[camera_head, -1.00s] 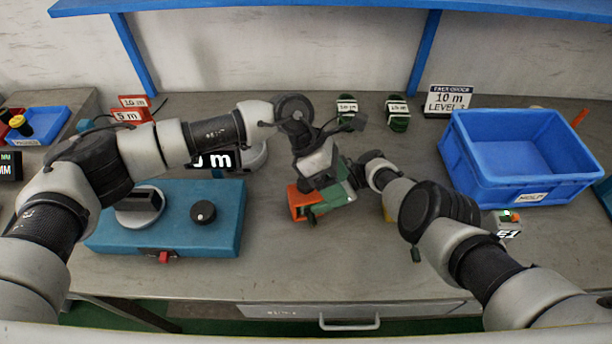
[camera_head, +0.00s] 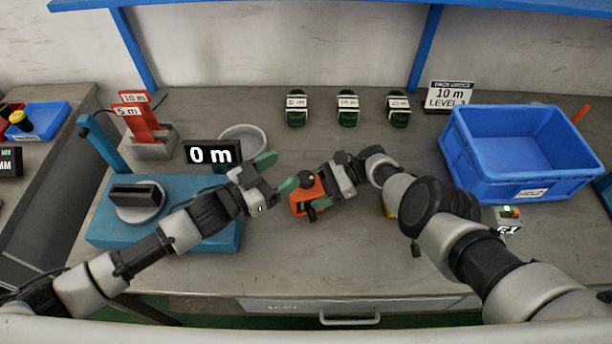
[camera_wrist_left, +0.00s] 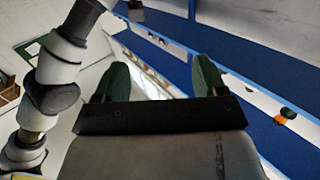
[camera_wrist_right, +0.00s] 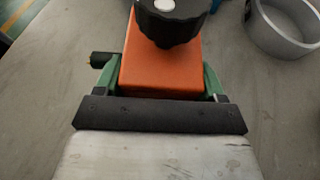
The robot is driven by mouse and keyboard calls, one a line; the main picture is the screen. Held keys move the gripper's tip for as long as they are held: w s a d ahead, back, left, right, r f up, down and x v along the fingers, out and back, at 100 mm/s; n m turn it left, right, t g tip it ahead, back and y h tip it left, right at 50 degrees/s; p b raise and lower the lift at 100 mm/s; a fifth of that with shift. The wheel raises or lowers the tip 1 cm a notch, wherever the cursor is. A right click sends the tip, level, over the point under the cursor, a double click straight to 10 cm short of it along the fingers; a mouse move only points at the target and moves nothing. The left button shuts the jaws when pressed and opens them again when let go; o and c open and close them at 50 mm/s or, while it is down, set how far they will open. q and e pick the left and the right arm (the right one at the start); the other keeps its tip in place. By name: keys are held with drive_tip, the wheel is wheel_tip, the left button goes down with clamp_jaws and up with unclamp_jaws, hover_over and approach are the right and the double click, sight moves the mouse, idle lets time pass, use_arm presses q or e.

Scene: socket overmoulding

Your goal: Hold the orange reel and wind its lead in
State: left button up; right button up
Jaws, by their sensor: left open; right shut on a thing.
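The orange reel (camera_head: 299,203) is a small box with a black knob (camera_head: 306,180) on top. My right gripper (camera_head: 318,192) is shut on it and holds it over the table's middle; in the right wrist view the reel's orange body (camera_wrist_right: 160,72) sits between both green fingers. A short black stub (camera_wrist_right: 103,58) sticks out of its left side there. My left gripper (camera_head: 276,172) is open and empty, just left of the reel, apart from it. Its spread green fingers (camera_wrist_left: 161,80) show in the left wrist view, without the reel. I cannot make out the lead.
A teal machine (camera_head: 215,235) with a display reading 0 m (camera_head: 210,154) stands left. A grey ring dish (camera_head: 243,138), red 5 m and 10 m signs (camera_head: 135,118) and several green-black coils (camera_head: 347,110) stand behind. A blue crate (camera_head: 520,185) is at right. The front middle is clear.

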use_arm(q)
approach(306, 177)
drive_tip(key=x, duration=1)
drive_tip(key=shift+f, duration=0.15)
drive_tip(key=shift+c, duration=0.3)
drive_tip(key=c, duration=0.9)
drive_tip(key=shift+m+g+h, duration=0.7)
drive_tip(key=shift+g, duration=0.5)
drive_tip(key=o, duration=1)
drive_tip(key=shift+c, duration=0.2)
